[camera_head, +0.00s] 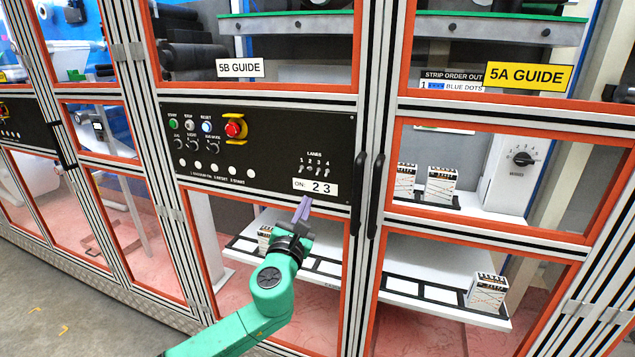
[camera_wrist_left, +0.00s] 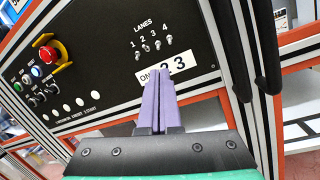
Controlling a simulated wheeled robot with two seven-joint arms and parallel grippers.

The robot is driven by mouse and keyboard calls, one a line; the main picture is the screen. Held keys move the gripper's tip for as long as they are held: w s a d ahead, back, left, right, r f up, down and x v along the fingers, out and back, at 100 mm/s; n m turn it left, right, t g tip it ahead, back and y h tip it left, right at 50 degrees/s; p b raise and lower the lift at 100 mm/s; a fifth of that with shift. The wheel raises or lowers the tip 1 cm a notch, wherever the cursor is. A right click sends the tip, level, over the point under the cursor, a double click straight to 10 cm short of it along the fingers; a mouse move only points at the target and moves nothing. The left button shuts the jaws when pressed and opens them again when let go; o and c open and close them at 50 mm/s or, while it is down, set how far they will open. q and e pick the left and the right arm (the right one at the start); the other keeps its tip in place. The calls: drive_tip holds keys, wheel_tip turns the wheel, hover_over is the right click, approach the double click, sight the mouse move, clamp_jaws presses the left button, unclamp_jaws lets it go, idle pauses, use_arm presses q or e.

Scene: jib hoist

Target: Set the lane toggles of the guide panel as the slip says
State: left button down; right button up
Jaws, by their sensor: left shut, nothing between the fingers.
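The guide panel (camera_head: 262,160) is a black control panel under the 5B GUIDE label. Its row of small lane toggles (camera_head: 315,171), numbered 1 to 4 under the word LANES, also shows in the left wrist view (camera_wrist_left: 152,46). I cannot tell for sure which way each lever points. The white slip (camera_head: 315,187) just below them reads "ON: 2 3"; in the left wrist view my fingers cover part of the slip (camera_wrist_left: 150,77). My left gripper (camera_head: 304,203) is shut and empty, its purple fingers (camera_wrist_left: 155,74) just below the toggles, in front of the slip's lower edge. My right gripper is not in view.
A red emergency button (camera_head: 234,129) with a yellow guard sticks out left of the toggles. Dark door handles (camera_head: 359,180) stand to the right. Behind glass, small printed boxes (camera_head: 486,293) sit on white shelves. A rotary dial (camera_head: 522,158) is at far right.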

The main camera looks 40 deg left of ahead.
sight(315, 177)
use_arm(q)
drive_tip(key=x, duration=0.3)
drive_tip(key=p+x, duration=0.1)
drive_tip(key=x, duration=0.5)
drive_tip(key=shift+w+a+f+p, duration=0.25)
drive_tip(key=shift+a+p, duration=0.15)
drive_tip(key=shift+a, duration=0.1)
